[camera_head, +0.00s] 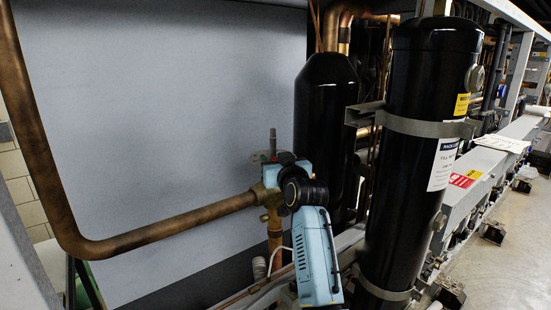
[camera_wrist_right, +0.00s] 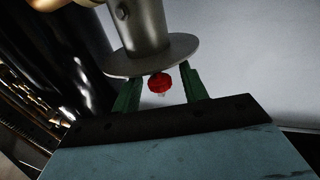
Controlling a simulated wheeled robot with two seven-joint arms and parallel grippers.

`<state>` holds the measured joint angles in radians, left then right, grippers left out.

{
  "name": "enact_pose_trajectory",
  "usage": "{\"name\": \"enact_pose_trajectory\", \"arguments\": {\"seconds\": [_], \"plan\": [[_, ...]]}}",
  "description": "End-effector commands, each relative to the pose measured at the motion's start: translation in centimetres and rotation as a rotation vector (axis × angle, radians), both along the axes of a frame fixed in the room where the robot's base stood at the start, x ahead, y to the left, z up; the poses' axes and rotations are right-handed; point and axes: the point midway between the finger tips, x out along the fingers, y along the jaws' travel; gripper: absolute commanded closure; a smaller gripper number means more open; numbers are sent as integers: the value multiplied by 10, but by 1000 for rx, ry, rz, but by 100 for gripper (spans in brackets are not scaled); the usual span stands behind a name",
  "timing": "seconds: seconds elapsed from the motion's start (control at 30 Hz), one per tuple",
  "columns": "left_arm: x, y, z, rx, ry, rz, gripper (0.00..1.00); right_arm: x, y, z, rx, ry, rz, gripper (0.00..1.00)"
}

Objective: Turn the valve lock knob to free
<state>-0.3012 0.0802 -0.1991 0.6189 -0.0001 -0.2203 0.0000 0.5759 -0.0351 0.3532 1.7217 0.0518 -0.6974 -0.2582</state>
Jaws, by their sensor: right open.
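A small red knob (camera_wrist_right: 159,83) shows in the right wrist view, just under a grey round plate (camera_wrist_right: 150,57) with a metal cylinder (camera_wrist_right: 142,22) above it. My right gripper (camera_wrist_right: 161,88) is open, with one green finger on each side of the knob. I cannot tell whether the fingers touch it. In the head view my blue and black right gripper (camera_head: 277,172) is beside the valve on the copper pipe, close to a thin grey upright stem (camera_head: 273,142). The gripper and wrist hide most of the valve there, and I cannot make out the knob. My left gripper is out of view.
A copper pipe (camera_head: 160,234) runs from the left to the brass valve body (camera_head: 262,196). Two black cylinders, a slimmer one (camera_head: 325,95) and a large labelled one (camera_head: 412,190), stand close on the right. A grey panel (camera_head: 170,110) closes the back.

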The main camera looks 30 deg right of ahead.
Motion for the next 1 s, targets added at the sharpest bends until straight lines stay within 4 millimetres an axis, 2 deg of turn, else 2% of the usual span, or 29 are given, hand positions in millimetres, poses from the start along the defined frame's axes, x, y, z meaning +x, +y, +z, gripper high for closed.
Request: {"name": "enact_pose_trajectory", "arguments": {"seconds": [0.33, 0.67, 1.0], "plan": [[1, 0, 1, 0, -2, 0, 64, 3, -1, 0, 0, 0, 0, 56], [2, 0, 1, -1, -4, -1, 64, 3, -1, 0, 0, 0, 0, 98], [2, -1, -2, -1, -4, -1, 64, 2, -2, -1, -4, 1, 48, 100]]}}
